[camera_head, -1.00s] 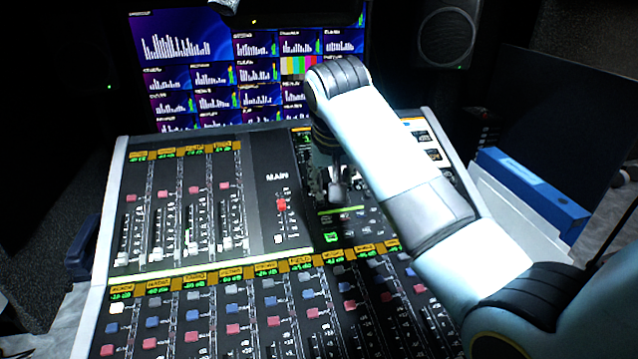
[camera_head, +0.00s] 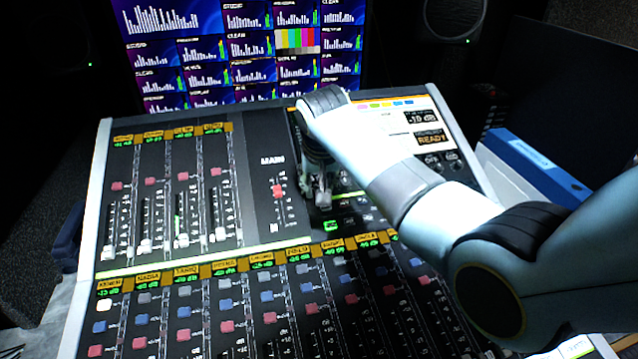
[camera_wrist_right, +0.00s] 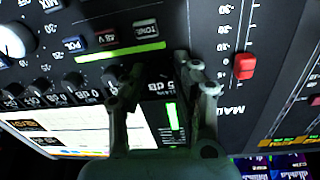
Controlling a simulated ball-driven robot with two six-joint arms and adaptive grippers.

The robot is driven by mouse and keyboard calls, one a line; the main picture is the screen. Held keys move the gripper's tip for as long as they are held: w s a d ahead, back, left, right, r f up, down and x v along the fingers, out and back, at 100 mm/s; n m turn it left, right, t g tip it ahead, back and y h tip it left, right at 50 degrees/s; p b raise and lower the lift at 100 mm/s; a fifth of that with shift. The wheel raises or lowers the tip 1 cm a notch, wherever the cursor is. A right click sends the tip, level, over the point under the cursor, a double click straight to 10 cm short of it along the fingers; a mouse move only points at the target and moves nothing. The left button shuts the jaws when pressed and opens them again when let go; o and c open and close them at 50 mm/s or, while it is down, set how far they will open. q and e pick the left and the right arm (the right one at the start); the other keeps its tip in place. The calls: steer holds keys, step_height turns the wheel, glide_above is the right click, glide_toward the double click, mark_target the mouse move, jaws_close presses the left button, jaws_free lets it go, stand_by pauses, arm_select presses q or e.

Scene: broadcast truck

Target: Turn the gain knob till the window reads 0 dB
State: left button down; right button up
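The window (camera_head: 422,118) on the console's right panel appears to read -10 dB, though the digits are small, with an orange READY field below it. My right gripper (camera_head: 322,198) hangs over the panel just right of the red MAIN fader. In the right wrist view my right gripper (camera_wrist_right: 158,64) has its fingers apart, with only panel surface visible between them. That view shows a row of small dark knobs (camera_wrist_right: 42,88) and a large white-topped knob (camera_wrist_right: 14,42) at the left edge. I cannot tell which is the gain knob. My left gripper is out of view.
The red MAIN fader (camera_head: 278,190) is close beside the right gripper and shows in the wrist view (camera_wrist_right: 244,66). Channel faders fill the console front. A screen (camera_head: 240,55) stands behind, a speaker (camera_head: 453,20) at back right, and a blue binder (camera_head: 540,165) to the right.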

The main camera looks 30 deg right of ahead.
steer(key=shift+w+f, duration=0.1)
steer(key=shift+f, duration=0.05)
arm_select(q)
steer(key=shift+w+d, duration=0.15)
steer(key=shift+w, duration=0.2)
arm_select(e)
steer(key=shift+c, duration=0.3)
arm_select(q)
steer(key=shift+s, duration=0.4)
arm_select(e)
jaws_close()
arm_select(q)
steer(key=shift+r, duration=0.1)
arm_select(e)
steer(key=n+p, duration=0.2)
steer(key=p, duration=0.1)
steer(key=shift+n, duration=0.4)
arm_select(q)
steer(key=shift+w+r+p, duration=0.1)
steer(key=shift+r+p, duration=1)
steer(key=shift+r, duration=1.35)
arm_select(e)
steer(key=shift+n, duration=1.5)
